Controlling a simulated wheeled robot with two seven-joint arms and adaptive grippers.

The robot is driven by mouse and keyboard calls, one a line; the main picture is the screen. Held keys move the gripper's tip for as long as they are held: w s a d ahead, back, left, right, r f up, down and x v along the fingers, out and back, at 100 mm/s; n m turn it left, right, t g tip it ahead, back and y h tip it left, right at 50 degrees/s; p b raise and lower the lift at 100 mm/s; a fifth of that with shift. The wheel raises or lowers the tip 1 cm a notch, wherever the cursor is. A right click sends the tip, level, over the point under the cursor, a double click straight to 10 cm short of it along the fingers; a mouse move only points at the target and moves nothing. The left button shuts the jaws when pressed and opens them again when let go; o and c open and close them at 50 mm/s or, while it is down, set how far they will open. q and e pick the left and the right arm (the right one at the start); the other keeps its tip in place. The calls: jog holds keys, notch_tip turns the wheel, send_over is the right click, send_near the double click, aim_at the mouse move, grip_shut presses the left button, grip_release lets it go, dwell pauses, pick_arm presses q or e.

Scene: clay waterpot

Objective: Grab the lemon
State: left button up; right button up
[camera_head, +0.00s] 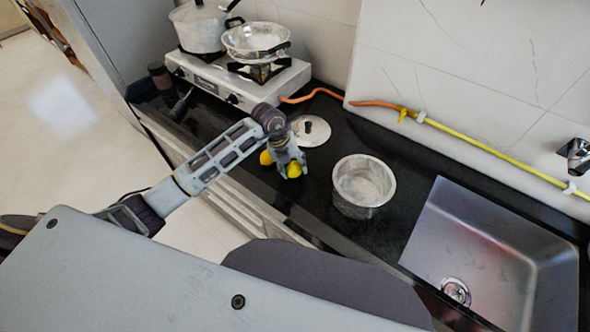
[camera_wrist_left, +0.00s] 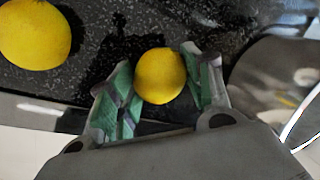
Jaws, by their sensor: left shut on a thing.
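Two yellow lemons show on the black counter. One lemon (camera_head: 294,170) is at my left gripper (camera_head: 291,165) in the head view. In the left wrist view this lemon (camera_wrist_left: 160,76) sits between the green-padded fingers of my left gripper (camera_wrist_left: 163,80), which is shut on it. The other lemon (camera_head: 266,158) lies just left of the gripper in the head view. In the left wrist view that second lemon (camera_wrist_left: 34,35) is at the upper left, apart from the fingers. My right gripper is in neither view.
A metal pot (camera_head: 364,187) stands to the right of the gripper, and a lid (camera_head: 310,131) lies just behind it. A gas stove (camera_head: 239,79) with a pot (camera_head: 199,27) and a pan (camera_head: 255,40) is at the back. A sink (camera_head: 500,250) is at the right.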

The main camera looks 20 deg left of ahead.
aim_at(293, 164)
pick_arm(q)
notch_tip(293, 164, up, 7)
jog(key=shift+r, duration=0.1)
jog(key=shift+r+b, duration=0.3)
jog(key=shift+r, duration=0.2)
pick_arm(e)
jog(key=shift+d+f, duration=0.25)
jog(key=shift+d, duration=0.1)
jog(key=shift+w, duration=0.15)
